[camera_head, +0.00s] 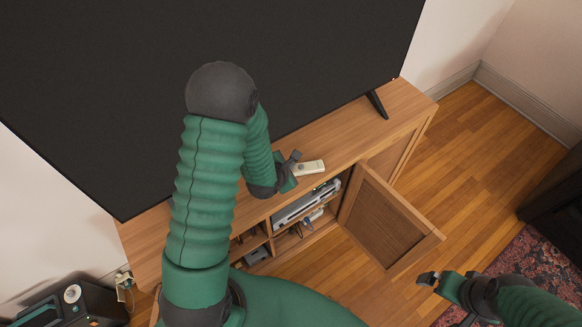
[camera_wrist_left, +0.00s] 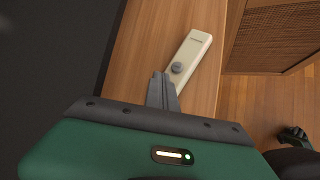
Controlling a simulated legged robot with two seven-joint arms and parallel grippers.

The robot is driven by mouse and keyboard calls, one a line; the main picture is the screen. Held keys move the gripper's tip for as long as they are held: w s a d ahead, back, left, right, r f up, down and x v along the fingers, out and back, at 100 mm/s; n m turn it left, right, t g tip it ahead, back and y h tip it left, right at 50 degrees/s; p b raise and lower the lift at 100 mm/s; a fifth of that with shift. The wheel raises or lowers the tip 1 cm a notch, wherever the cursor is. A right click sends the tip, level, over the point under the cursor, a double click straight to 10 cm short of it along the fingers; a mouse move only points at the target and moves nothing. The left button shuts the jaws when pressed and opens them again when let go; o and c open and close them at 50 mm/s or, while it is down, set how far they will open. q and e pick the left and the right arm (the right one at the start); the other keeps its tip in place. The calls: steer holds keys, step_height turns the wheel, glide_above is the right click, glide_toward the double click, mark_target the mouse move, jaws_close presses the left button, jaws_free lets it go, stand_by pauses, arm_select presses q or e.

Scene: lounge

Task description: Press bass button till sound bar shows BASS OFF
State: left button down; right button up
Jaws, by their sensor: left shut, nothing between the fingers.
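A cream remote (camera_head: 311,168) lies on the wooden TV cabinet's top, near its front edge. In the left wrist view the remote (camera_wrist_left: 193,55) has a round grey button (camera_wrist_left: 177,68) near its lower end. My left gripper (camera_head: 294,158) is shut and empty at the remote's left end. In the left wrist view its fingertips (camera_wrist_left: 161,77) are just beside the grey button; I cannot tell whether they touch the remote. My right gripper (camera_head: 427,279) is off to the lower right, away from the cabinet; its jaws are too small to judge. I cannot make out a sound bar display.
A large dark TV (camera_head: 120,90) stands behind the remote. The cabinet (camera_head: 400,105) has an open door (camera_head: 388,222) swung outward, with a silver device (camera_head: 305,202) on a shelf. A dark speaker-like box (camera_head: 85,303) is at lower left, a patterned rug (camera_head: 520,262) at lower right.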

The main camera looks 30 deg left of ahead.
arm_select(q)
steer(key=shift+r+p, duration=0.75)
steer(key=shift+r, duration=0.1)
step_height(320, 180, up, 5)
steer(key=p, duration=0.4)
stand_by(1.8)
